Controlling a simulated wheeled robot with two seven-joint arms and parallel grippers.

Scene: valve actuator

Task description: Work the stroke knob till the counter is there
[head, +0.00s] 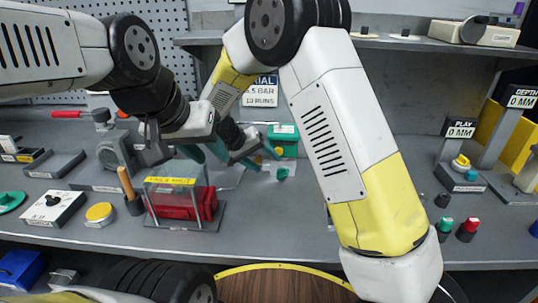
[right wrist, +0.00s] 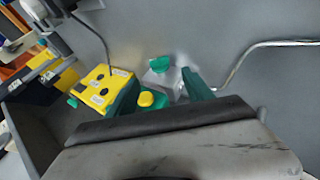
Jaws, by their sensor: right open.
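No label reading stroke is legible, so I cannot tell which knob or counter is the stroke one. My right gripper (head: 262,158) is open beside a green box (head: 283,140). A green knob (head: 283,173) stands just past its fingertips and shows on a pale base in the right wrist view (right wrist: 160,63). A yellow knob on a green base (right wrist: 152,99) shows between the teal fingers there. My left gripper (head: 202,152) hangs above a clear case with a red block (head: 190,203); its finger gap is unclear. The PLAY counter (head: 459,128) and DEPTH counter (head: 521,97) read 0 MM.
A yellow knob (head: 461,161) sits on a block below PLAY. Green and red buttons (head: 468,229) stand at the bench's right. A yellow box with black knobs (right wrist: 100,88) and a bent metal rod (right wrist: 250,58) show in the right wrist view. A camera panel (head: 53,207) lies at left.

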